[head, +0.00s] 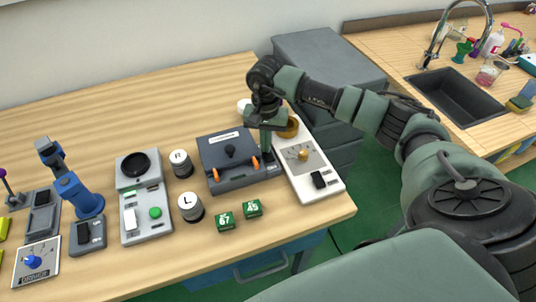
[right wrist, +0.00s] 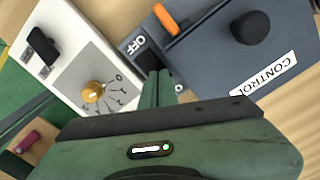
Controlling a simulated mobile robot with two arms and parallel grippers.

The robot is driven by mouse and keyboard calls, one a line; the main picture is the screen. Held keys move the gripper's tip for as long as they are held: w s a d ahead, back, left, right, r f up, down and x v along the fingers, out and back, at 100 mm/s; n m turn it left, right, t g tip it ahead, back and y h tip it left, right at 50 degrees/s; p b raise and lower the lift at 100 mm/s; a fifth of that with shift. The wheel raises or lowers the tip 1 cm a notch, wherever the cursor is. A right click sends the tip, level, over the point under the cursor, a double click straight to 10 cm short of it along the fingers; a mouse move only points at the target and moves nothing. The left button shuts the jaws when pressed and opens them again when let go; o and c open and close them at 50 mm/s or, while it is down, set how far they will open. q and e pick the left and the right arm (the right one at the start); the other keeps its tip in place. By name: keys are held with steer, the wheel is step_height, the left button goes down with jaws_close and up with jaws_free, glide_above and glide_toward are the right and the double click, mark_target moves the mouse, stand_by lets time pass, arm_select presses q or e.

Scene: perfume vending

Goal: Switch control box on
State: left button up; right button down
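The control box (head: 226,150) is a dark blue-grey case with a black knob on top and orange levers at its front, one left (head: 216,174) and one right (head: 255,163). In the right wrist view the control box (right wrist: 225,50) shows an "OFF" mark beside one orange lever (right wrist: 166,18) and part of a "CONTROL" label. My right gripper (head: 266,150) points down at the right side of the box, near the right lever. Its fingers (right wrist: 160,88) look closed together with nothing between them. Whether they touch the box is unclear. My left gripper is out of view.
A white panel with a brass dial (head: 302,154) and black switch stands close right of the box. Green number blocks (head: 225,221) and the "L" (head: 190,207) and "R" (head: 181,163) cylinders stand nearby. A grey-white device (head: 146,228) is farther left. A sink (head: 455,97) is at upper right.

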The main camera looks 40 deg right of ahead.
steer(key=shift+s+f, duration=0.1)
steer(key=shift+f, duration=0.1)
steer(key=shift+r, duration=0.15)
steer(key=shift+r+p, duration=0.35)
steer(key=shift+r, duration=0.25)
steer(key=shift+r+p, duration=1.3)
steer(key=shift+r, duration=1.5)
steer(key=shift+f, duration=0.1)
